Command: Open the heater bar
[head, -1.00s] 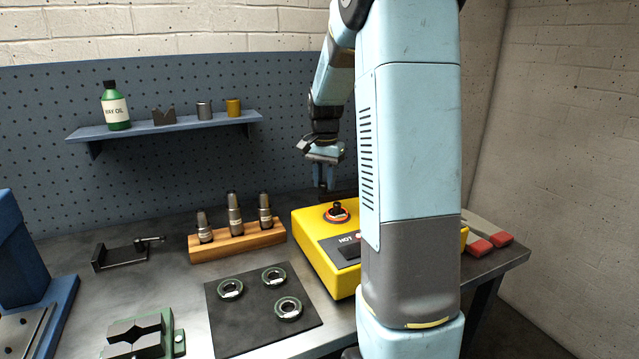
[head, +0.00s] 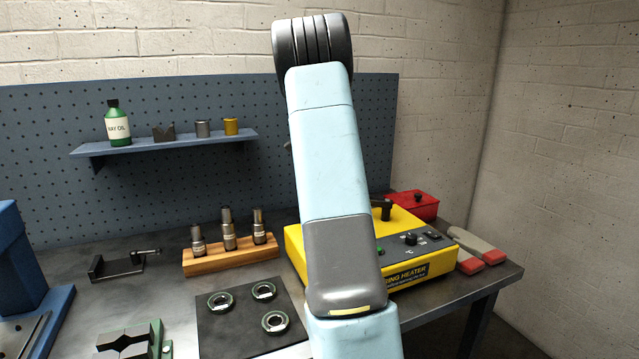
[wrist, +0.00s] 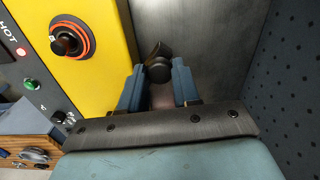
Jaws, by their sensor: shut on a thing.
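The yellow ring heater (head: 408,288) stands on the bench, partly covered by my arm in the head view. It also fills the left of the wrist view (wrist: 105,50), with a dark post (wrist: 66,42) in an orange ring. My gripper (wrist: 158,68) is beside the heater, its two blue fingers closed around a dark round-ended piece (wrist: 158,50), which looks like the handle of the heater bar. The rest of the bar cannot be made out. In the head view my gripper is hidden behind my arm. A dark upright piece (head: 383,207) shows at the heater's rear.
A red box (head: 416,203) stands behind the heater, and red-ended grey pieces (head: 480,246) lie to its right. A wooden block with several arbors (head: 232,258) and a dark mat with three rings (head: 222,335) are to the left. The pegboard is behind.

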